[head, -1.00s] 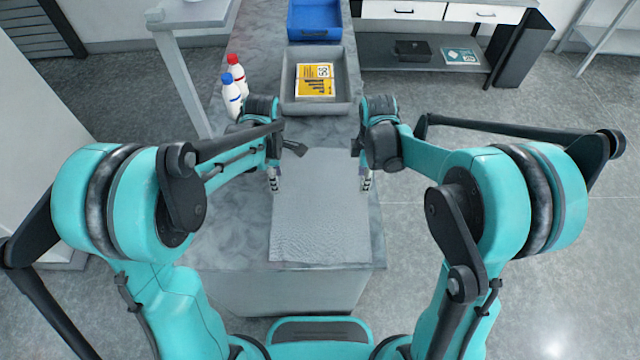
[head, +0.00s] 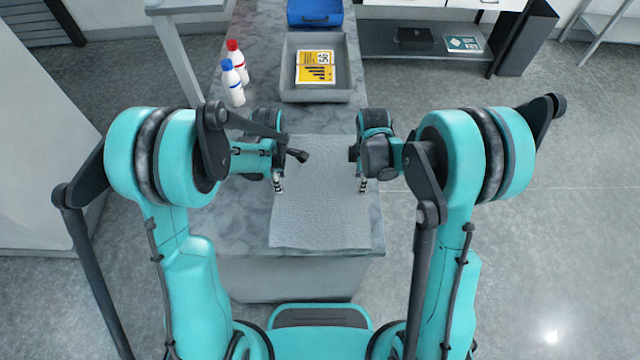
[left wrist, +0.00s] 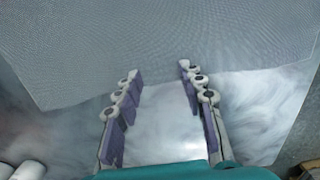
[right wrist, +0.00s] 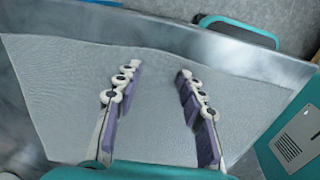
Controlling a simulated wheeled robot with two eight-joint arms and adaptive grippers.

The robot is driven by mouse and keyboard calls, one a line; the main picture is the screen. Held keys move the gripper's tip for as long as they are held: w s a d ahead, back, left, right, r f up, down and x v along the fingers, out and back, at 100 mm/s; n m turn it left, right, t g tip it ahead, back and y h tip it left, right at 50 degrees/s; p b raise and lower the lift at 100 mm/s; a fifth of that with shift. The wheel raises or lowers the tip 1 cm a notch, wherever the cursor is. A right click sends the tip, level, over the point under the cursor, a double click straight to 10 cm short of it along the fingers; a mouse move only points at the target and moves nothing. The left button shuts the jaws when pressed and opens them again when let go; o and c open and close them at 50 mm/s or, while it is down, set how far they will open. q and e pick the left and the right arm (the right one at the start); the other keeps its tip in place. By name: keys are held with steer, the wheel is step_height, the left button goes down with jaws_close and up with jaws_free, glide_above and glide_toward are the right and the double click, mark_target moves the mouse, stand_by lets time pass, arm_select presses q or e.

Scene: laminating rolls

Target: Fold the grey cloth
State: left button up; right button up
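The grey cloth (head: 320,215) lies spread flat on the grey marbled table, in the middle of the head view. My left gripper (head: 278,184) is over the cloth's left edge. In the left wrist view its two fingers (left wrist: 160,72) are apart with nothing between them, tips over the cloth (left wrist: 200,30) near its edge. My right gripper (head: 363,184) is at the cloth's right edge. In the right wrist view its fingers (right wrist: 158,72) are apart and empty, with the cloth (right wrist: 60,95) beneath. I cannot tell how high either gripper is above the cloth.
A grey tray (head: 288,96) with a yellow booklet (head: 316,66) stands beyond the cloth. A blue bin (head: 315,12) is behind it. Two white bottles, one blue-capped (head: 233,84) and one red-capped (head: 237,58), stand at the table's left edge. The table's near edge is close to the cloth.

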arm_select(q)
steer(key=shift+f, duration=0.2)
arm_select(e)
steer(key=shift+f, duration=0.2)
arm_select(q)
steer(key=shift+c, duration=0.3)
arm_select(e)
steer(key=shift+c, duration=0.2)
arm_select(q)
steer(key=c, duration=0.5)
arm_select(e)
steer(key=c, duration=0.5)
arm_select(q)
steer(key=shift+f, duration=0.1)
jaws_close()
arm_select(e)
jaws_close()
arm_select(q)
steer(key=shift+s, duration=0.1)
arm_select(e)
steer(key=shift+s, duration=0.1)
